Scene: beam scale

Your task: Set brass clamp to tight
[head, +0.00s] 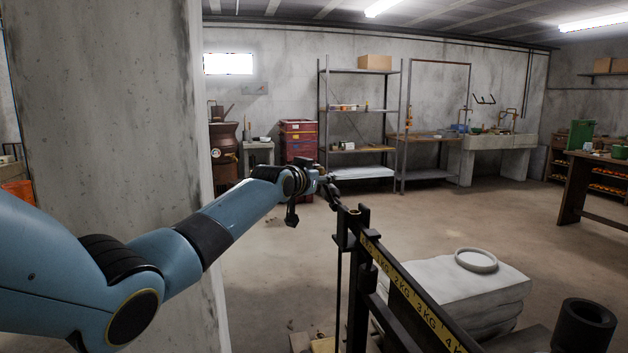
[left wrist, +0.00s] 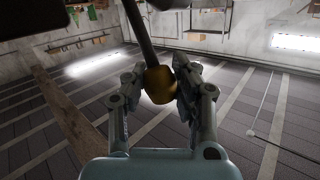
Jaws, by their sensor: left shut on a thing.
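The brass clamp (left wrist: 158,84) shows in the left wrist view as a rounded golden block at the end of a dark bar (left wrist: 139,32). My left gripper (left wrist: 159,76) has one finger on each side of it and is shut on it. In the head view my left gripper (head: 328,187) is small and dark beside the near post of the beam scale, and I cannot make out the clamp there. The black scale beam (head: 408,290) carries a yellow strip with kilogram marks and runs toward the lower right. How tight the clamp is cannot be told. My right gripper is not in view.
A concrete pillar (head: 105,110) stands close on the left behind my arm. White sacks (head: 455,285) with a pale ring (head: 476,260) on top lie right of the beam. A dark cylinder (head: 583,325) stands at the lower right. The floor beyond is clear.

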